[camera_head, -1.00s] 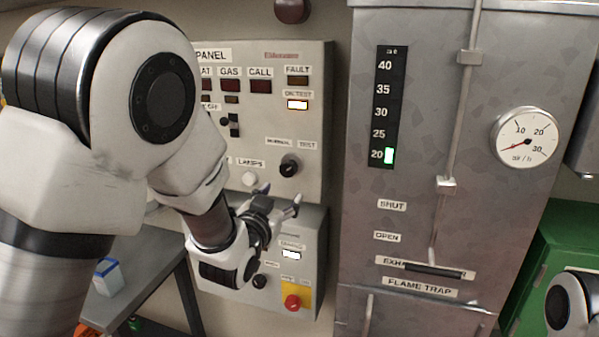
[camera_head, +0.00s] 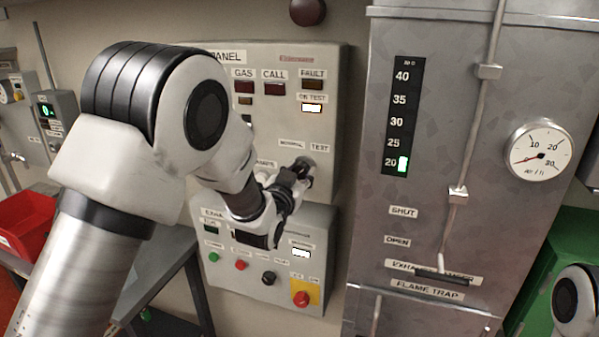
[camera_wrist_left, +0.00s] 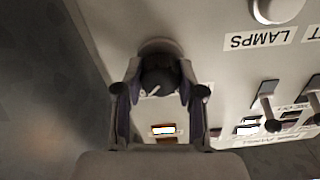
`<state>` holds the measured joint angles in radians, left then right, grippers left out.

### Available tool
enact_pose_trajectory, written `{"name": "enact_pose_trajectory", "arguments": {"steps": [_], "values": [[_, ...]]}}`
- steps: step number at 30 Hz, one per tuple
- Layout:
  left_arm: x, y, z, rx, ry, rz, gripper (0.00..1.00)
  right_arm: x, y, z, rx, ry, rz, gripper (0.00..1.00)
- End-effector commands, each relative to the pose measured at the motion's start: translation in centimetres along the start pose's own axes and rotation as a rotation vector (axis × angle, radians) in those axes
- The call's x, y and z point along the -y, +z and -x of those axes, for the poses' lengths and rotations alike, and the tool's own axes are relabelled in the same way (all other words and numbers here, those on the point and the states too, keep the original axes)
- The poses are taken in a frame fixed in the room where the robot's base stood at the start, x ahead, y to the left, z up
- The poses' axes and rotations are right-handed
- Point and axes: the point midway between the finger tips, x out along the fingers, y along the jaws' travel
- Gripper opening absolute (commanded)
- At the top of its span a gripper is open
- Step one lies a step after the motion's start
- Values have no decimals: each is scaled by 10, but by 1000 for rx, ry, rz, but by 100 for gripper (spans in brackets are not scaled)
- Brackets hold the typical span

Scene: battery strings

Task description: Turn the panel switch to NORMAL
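The panel switch is a round black knob (camera_wrist_left: 160,79) with a white pointer line. It sits below the NORMAL label (camera_head: 291,143) and the TEST label (camera_head: 320,148). In the wrist view, which is upside down, the pointer slants to the lower left, the TEST side. The ON TEST lamp (camera_head: 312,108) is lit. My left gripper (camera_head: 303,169) is at the knob and mostly hides it in the head view. In the wrist view its fingers (camera_wrist_left: 159,84) stand on either side of the knob, apart, with small gaps. My right gripper is out of view.
Below is a smaller box with buttons and a red knob on a yellow plate (camera_head: 302,297). A grey metal cabinet (camera_head: 440,130) with a dial gauge (camera_head: 539,156) stands close to the right. A grey table (camera_head: 165,262) and a red bin (camera_head: 25,222) are at left.

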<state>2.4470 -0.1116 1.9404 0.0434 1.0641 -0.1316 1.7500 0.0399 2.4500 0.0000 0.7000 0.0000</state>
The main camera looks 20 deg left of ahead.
Motion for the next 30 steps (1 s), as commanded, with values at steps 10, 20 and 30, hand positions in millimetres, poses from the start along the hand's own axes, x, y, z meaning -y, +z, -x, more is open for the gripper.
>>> {"name": "enact_pose_trajectory", "arguments": {"steps": [10,20,30], "values": [[0,0,0,-1,1,8,2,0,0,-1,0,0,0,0],[-1,2,0,-2,1,128,2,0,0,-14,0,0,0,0],[-1,3,0,-4,1,412,2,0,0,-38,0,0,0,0]]}}
